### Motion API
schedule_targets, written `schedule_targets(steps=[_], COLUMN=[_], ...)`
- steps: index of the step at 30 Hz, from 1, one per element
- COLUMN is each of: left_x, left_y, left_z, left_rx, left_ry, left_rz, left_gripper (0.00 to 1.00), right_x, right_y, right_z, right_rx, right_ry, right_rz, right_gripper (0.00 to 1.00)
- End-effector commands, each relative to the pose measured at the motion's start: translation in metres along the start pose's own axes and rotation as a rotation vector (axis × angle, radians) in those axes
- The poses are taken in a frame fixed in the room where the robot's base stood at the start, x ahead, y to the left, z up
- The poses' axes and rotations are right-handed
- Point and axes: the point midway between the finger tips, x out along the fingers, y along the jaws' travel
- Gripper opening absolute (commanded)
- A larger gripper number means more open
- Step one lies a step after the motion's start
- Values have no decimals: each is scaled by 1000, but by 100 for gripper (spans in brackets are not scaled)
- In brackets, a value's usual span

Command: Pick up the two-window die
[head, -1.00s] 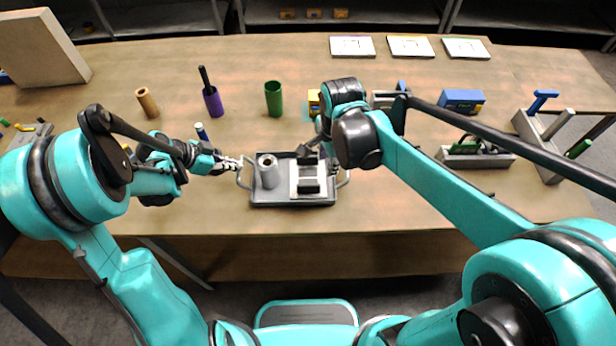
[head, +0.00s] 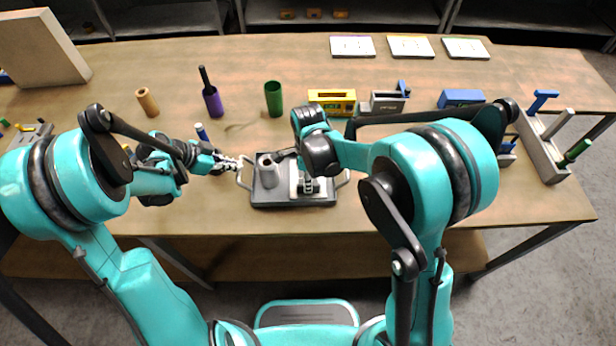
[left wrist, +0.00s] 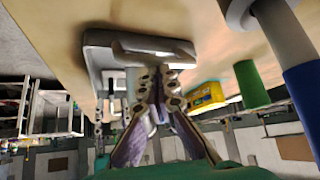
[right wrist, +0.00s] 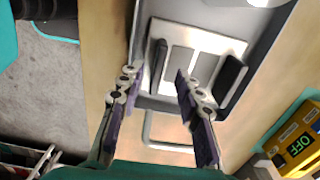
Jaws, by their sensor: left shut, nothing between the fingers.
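The two-window die is a white plate with two grey windows and a black upright bar on each side; it lies on the grey tray (head: 262,198) and shows in the right wrist view (right wrist: 211,47). In the head view my right gripper (head: 308,186) covers much of it. In the right wrist view my open right gripper (right wrist: 156,78) has a finger on either side of the die's left black bar; I cannot tell whether they touch it. My left gripper (head: 238,163) is shut and empty by the tray's left handle; it also shows in the left wrist view (left wrist: 158,85).
A grey cylinder (head: 268,172) stands on the tray, left of the die. Behind the tray are a green cup (head: 273,98), a purple cup (head: 213,103), a yellow box (head: 332,97) and a blue block (head: 461,98). A tool caddy (head: 541,150) stands at right.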

Motion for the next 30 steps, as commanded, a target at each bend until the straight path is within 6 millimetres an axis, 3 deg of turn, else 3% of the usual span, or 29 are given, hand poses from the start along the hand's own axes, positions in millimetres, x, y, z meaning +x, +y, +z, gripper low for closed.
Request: schedule_targets(steps=[7, 16, 20, 21, 30], left_x=[0, 0, 0, 0, 0], left_y=[0, 0, 0, 0, 0], left_z=[1, 1, 1, 1, 1], left_rx=[0, 0, 0, 0, 0], left_ry=[-2, -2, -2, -2, -2], left_rz=[0, 0, 0, 0, 0], left_gripper=[0, 0, 0, 0, 0], right_x=[37, 43, 43, 43, 43], right_y=[3, 3, 3, 3, 3], right_z=[-2, -2, -2, -2, -2], right_rx=[0, 0, 0, 0, 0], right_ry=[0, 0, 0, 0, 0], right_rz=[0, 0, 0, 0, 0], right_gripper=[34, 34, 3, 0, 0])
